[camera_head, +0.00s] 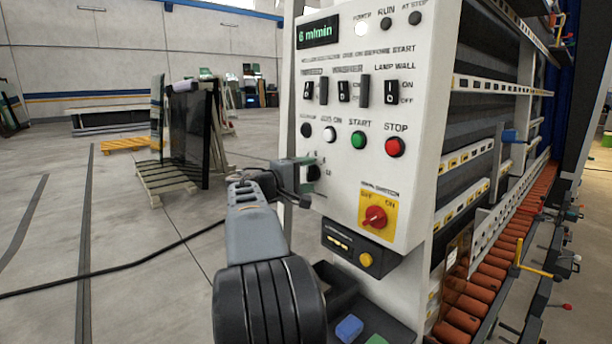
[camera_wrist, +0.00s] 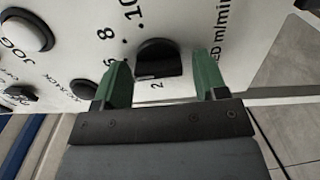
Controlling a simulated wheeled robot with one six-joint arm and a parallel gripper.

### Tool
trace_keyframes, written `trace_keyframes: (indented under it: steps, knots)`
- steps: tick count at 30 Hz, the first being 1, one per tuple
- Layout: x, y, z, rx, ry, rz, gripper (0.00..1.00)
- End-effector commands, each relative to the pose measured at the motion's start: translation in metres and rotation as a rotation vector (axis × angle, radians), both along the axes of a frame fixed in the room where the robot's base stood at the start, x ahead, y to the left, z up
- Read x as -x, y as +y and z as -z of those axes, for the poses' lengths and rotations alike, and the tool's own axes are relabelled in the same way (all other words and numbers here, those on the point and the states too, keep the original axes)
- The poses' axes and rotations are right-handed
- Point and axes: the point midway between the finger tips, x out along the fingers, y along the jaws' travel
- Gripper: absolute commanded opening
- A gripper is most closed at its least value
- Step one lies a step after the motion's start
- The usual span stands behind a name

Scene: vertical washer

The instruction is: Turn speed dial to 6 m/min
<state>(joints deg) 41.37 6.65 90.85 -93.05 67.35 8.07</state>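The speed dial (camera_wrist: 158,60) is a black knob on the white control panel (camera_head: 345,200), with a scale around it. In the wrist view "2", "8" and "10" are readable beside it. In the head view the dial (camera_head: 313,172) is partly covered by my gripper (camera_head: 303,180). The display (camera_head: 318,32) at the panel's top reads "6 m/min" in green. In the wrist view my gripper (camera_wrist: 162,85) has its two green fingers apart, one on each side of the dial, with gaps to it. Where the dial's pointer sits is not clear.
Green START (camera_head: 358,140) and red STOP (camera_head: 395,147) buttons are above. The roller conveyor (camera_head: 480,290) runs to the right. Open floor lies left.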

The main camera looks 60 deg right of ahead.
Motion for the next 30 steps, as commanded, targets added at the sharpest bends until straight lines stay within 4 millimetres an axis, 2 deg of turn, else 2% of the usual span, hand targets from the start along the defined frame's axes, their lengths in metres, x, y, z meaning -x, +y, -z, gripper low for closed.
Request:
trace_keyframes:
  steps: [9, 13, 24, 30]
  knots:
    - [-0.001, 0.001, -0.001, 0.001, 0.0, -0.002, 0.72]
    - [-0.005, 0.01, -0.001, 0.001, -0.001, -0.005, 0.72]
    - [-0.027, 0.079, -0.001, 0.001, -0.001, -0.006, 0.72]
    - [-0.037, 0.11, 0.0, 0.0, 0.0, -0.005, 0.72]
